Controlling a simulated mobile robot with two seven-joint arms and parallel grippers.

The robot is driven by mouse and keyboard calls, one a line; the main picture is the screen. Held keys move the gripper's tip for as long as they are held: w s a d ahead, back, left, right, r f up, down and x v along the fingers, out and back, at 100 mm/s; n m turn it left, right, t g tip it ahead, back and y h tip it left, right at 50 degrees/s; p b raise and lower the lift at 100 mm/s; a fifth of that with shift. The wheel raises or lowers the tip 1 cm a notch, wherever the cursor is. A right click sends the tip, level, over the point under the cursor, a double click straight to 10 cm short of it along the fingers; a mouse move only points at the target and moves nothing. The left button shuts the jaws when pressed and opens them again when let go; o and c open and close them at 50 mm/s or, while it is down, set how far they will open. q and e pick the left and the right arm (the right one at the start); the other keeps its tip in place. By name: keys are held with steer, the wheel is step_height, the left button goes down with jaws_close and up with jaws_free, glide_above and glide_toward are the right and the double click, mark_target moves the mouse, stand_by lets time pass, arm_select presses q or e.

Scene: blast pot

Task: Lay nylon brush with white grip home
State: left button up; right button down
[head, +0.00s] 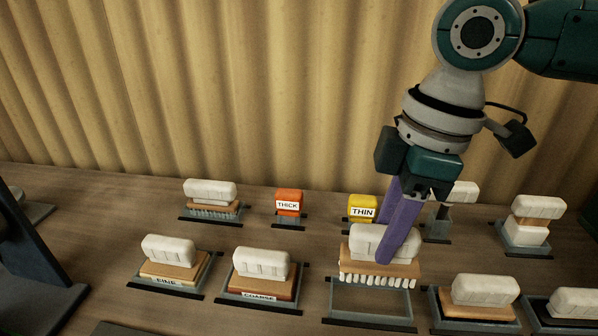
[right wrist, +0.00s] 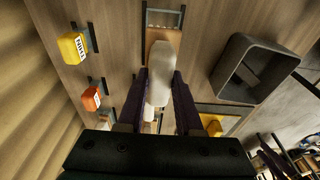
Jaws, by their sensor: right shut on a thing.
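The nylon brush (head: 380,268) has a white grip, a wooden block and thick white bristle tufts pointing down. My right gripper (head: 395,232), with purple fingers, is shut on its white grip. The brush is roughly level over the back part of an empty grey framed holder (head: 372,318); its bristles look just above the holder, though the exact gap is hard to tell. In the right wrist view the white grip (right wrist: 160,75) lies between the two fingers (right wrist: 160,92). My left gripper is not in view.
Filled holders stand close by: a brush marked COARSE (head: 260,268) to the left, another white-gripped block (head: 482,292) to the right. Behind are a yellow THIN block (head: 362,208) and an orange THICK block (head: 289,202). A curtain (head: 250,90) hangs behind the table.

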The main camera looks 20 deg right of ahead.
steer(key=shift+r+p, duration=0.15)
steer(key=shift+p, duration=0.35)
steer(key=shift+f+b, duration=1.15)
steer(key=shift+f, duration=1.2)
steer(key=shift+f+p, duration=0.1)
steer(key=shift+p, duration=0.25)
steer(key=shift+p, duration=0.4)
steer(key=shift+f, duration=0.1)
